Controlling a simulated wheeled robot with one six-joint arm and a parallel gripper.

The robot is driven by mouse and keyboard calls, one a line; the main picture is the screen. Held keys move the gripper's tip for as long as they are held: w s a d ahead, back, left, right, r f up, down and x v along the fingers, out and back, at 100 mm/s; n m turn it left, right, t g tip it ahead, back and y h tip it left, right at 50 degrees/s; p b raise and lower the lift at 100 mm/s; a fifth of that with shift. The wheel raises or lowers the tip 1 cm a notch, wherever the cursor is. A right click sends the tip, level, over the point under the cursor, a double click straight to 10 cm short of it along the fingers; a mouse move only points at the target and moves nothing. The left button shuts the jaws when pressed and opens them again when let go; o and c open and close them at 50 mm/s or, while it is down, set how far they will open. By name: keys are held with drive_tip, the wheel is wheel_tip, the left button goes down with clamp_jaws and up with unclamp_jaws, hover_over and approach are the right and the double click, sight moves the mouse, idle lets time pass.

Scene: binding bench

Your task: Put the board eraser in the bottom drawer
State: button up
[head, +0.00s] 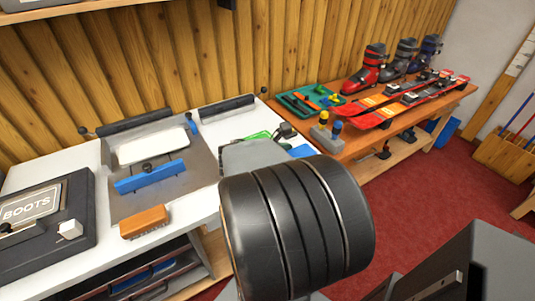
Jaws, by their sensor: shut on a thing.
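An orange-brown block (145,221) with a darker, ribbed lower side lies near the front edge of the white bench. It may be the board eraser, but I cannot tell for sure. My gripper does not show clearly; the large black rounded part of my arm fills the lower middle and hides what is behind it. What the gripper holds cannot be seen. Under the bench front, an open dark space (190,270) holds blue items; I cannot tell whether it is a drawer. No bottom drawer shows clearly.
The white bench (200,207) carries a grey plate (122,205) with a blue bar (151,176), and a dark BOOTS case (70,235) at left. An orange-topped bench (365,155) at back right holds ski boots (368,70), skis and a green tray (292,90). Red floor (430,200) lies open at right.

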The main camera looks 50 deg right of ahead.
drive_tip(key=w+r+p, duration=0.1)
drive_tip(key=p, duration=0.1)
drive_tip(key=shift+d+p, duration=0.3)
drive_tip(key=shift+p, duration=0.05)
drive_tip(key=w+f+p, duration=0.1)
drive_tip(key=p, duration=0.4)
drive_tip(key=shift+d, duration=0.35)
drive_tip(key=w+d+f, duration=0.1)
drive_tip(key=w+f, duration=0.1)
drive_tip(key=w+d+f+b, duration=0.1)
drive_tip(key=w+d+f, duration=0.1)
drive_tip(key=w+f, duration=0.1)
drive_tip(key=w+d+f+b, duration=0.1)
drive_tip(key=w+d+f, duration=0.1)
drive_tip(key=f, duration=0.1)
drive_tip(key=shift+w+f, duration=0.15)
drive_tip(key=shift+w, duration=0.1)
drive_tip(key=shift+w+f, duration=0.15)
drive_tip(key=shift+f, duration=0.1)
wheel_tip(320, 180, down, 2)
drive_tip(key=shift+w+d+f, duration=0.1)
drive_tip(key=shift+d, duration=0.05)
drive_tip(key=shift+f, duration=0.5)
drive_tip(key=shift+f, duration=0.1)
drive_tip(key=shift+f, duration=0.15)
drive_tip(key=o, duration=0.9)
